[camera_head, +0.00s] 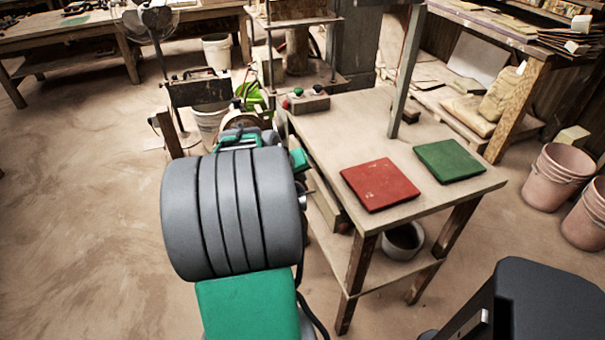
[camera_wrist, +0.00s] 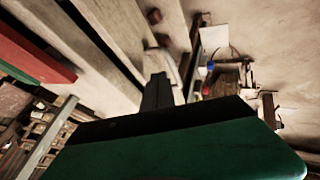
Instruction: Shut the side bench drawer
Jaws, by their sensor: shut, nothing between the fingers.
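The side bench (camera_head: 335,125) is a wooden table with a red tile (camera_head: 380,184) and a green tile (camera_head: 449,160) on top. Its drawer (camera_head: 327,203) shows under the left edge of the top and appears to stick out a little to the left. My arm covers part of it, so how far it is out is hard to tell. In the wrist view my gripper (camera_wrist: 158,92) is shut and empty, pointing along the bench side. The red tile (camera_wrist: 30,55) shows at upper left there. Contact between fingers and drawer cannot be made out.
A grey bowl (camera_head: 403,240) stands on the bench's lower shelf. A post (camera_head: 407,75) rises at the bench's back edge. Pink buckets (camera_head: 558,176) stand on the right, and a white bucket (camera_head: 217,50) stands at the back. The floor on the left is clear.

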